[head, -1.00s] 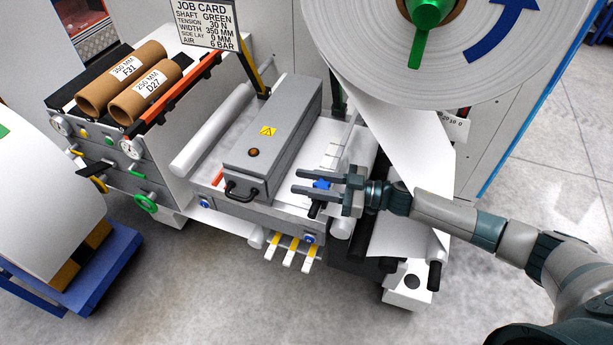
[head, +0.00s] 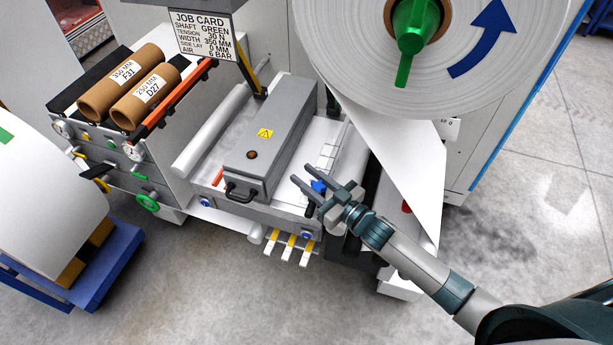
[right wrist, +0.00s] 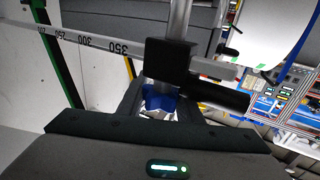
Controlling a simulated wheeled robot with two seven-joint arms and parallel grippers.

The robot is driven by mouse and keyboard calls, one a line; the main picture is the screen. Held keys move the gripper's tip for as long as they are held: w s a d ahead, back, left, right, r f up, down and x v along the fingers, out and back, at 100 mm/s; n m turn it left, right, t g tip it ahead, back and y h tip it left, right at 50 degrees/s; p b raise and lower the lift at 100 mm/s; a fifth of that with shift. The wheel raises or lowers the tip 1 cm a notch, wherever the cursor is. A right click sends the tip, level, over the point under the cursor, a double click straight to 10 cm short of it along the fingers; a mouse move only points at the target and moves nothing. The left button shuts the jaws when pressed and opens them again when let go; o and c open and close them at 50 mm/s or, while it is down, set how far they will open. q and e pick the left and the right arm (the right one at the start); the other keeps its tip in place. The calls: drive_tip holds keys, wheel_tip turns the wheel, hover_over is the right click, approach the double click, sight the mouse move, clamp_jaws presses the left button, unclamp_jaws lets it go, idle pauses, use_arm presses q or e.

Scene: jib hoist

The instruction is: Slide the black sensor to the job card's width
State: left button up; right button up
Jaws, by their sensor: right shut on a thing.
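A blue star knob (right wrist: 158,102) sits beside the block. In the head view, my right gripper (head: 301,173) has its fingers on either side of the blue knob (head: 319,186) and is shut on it. The sensor's dark end (head: 309,210) shows below the fingers. The job card (head: 203,35) reads width 350 MM. My left gripper is not in view.
A grey box with a black handle (head: 262,150) stands left of my right gripper. The large white roll (head: 455,65) and its hanging web (head: 405,150) are close above and right of my right arm. Two brown cores (head: 145,98) lie at the left.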

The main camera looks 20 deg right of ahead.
idle(0.3)
drive_tip(key=o, duration=1)
drive_tip(key=shift+o, duration=0.2)
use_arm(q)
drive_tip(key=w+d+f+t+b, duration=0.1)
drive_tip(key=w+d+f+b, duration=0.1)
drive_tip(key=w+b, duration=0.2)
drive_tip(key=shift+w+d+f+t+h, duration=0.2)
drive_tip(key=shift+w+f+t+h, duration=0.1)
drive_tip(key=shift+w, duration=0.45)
use_arm(e)
drive_tip(key=v, duration=1.7)
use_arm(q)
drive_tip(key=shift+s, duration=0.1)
use_arm(e)
drive_tip(key=shift+s, duration=0.15)
drive_tip(key=shift+f, duration=0.1)
